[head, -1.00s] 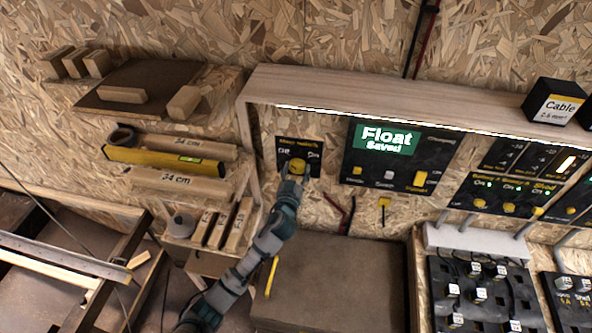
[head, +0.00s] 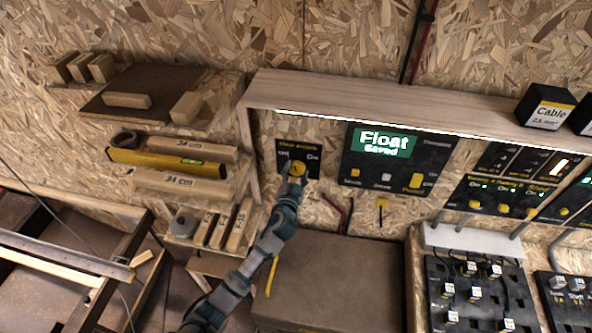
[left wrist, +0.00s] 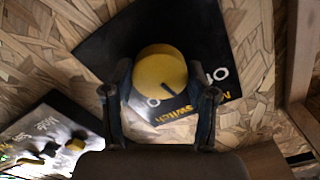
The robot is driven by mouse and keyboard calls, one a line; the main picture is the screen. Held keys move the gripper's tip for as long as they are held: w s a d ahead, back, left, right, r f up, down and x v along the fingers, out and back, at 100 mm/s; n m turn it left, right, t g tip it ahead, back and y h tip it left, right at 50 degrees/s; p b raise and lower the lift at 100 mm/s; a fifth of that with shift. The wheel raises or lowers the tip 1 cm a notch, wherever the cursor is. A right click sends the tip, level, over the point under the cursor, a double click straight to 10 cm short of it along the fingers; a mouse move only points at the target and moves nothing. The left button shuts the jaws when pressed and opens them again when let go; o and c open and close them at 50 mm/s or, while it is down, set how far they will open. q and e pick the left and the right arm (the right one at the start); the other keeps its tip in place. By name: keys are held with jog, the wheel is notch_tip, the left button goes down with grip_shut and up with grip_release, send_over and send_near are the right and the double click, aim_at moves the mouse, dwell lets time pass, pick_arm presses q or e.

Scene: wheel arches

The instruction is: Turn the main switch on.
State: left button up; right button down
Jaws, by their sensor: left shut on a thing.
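The main switch is a yellow round knob (head: 298,168) on a black panel (head: 312,156) with Off and On labels, on the wall under the wooden shelf. In the left wrist view the knob (left wrist: 160,72) shows large, with a dark mark near its edge. My left gripper (head: 293,182) has its fingers on either side of the knob and is shut on it. The fingers also show in the left wrist view (left wrist: 160,105). They hide part of the panel and its lettering. My right gripper is not in view.
A panel with a green Float Saved screen (head: 384,143) is to the right. Wood blocks, a yellow level (head: 168,163) and a tape roll lie on shelves to the left. A brown box top (head: 330,280) is below. The wooden shelf (head: 380,101) runs above the panels.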

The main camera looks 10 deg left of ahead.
pick_arm(q)
jog(key=m+p, duration=0.2)
jog(key=m, duration=0.4)
jog(key=shift+p, duration=0.3)
jog(key=m+p, duration=0.1)
jog(key=m, duration=0.3)
jog(key=shift+f, duration=0.1)
jog(key=shift+m+p, duration=0.4)
jog(key=shift+m, duration=0.2)
jog(key=shift+s+f, duration=0.1)
jog(key=shift+f, duration=0.1)
jog(key=o, duration=1.1)
jog(key=shift+c, duration=0.2)
jog(key=shift+o, duration=0.5)
jog(key=shift+d+r, duration=0.1)
jog(key=shift+r, duration=0.1)
